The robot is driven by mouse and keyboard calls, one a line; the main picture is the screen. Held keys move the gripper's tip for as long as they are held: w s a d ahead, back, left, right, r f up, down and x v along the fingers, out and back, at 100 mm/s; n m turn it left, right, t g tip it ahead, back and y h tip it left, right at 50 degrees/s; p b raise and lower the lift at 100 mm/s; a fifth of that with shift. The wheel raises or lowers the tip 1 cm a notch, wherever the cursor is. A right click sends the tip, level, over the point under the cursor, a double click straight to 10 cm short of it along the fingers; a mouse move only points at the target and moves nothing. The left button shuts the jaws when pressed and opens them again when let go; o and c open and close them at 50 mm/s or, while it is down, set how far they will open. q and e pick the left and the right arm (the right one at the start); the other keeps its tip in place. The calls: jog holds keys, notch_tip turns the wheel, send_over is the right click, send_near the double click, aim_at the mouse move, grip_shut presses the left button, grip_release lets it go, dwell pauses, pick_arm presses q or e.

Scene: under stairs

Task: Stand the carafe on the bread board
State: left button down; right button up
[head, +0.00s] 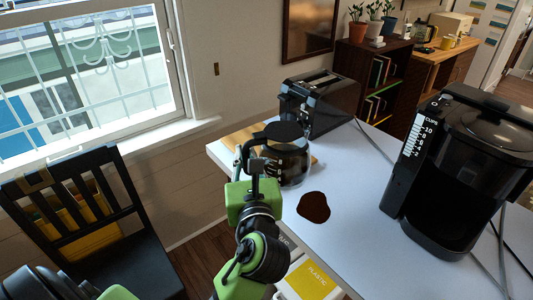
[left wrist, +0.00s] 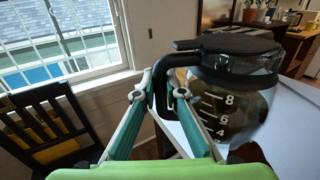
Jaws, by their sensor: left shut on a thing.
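The glass carafe (head: 289,162) has a black lid and handle and dark contents. My left gripper (head: 250,160) is shut on its handle. In the left wrist view the fingers (left wrist: 160,96) close on the black handle, and the carafe (left wrist: 236,95) looks about upright, its base hidden by my gripper. The wooden bread board (head: 236,138) lies at the table's far left corner, mostly hidden behind the carafe and my gripper. I cannot tell whether the carafe touches the board or hangs above it. My right gripper is not in view.
A black toaster (head: 315,105) stands behind the carafe. A dark brown spill (head: 314,207) lies on the white table (head: 350,235) in front. A black coffee maker (head: 455,180) stands at the right, with cords. A black chair (head: 90,215) is at the left.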

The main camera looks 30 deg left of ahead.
pick_arm(q)
jog(key=shift+w+a+r+n+g+y+b, duration=0.85)
jog(key=shift+w+r+n+g+y+b, duration=1.25)
jog(key=shift+w+r, duration=0.85)
jog(key=w+a+f, duration=0.3)
jog(key=f, duration=0.1)
jog(key=w+a+f, duration=0.3)
jog(key=f, duration=0.2)
jog(key=w+a+f, duration=0.3)
jog(key=a+f, duration=0.1)
jog(key=shift+w+a+f, duration=0.1)
jog(key=shift+w+f, duration=0.05)
jog(key=shift+w, duration=0.15)
jog(key=c, duration=2.2)
grip_release()
jog(key=shift+f, duration=0.35)
jog(key=shift+o, duration=0.5)
jog(key=shift+s+r, duration=0.1)
jog(key=shift+s, duration=0.05)
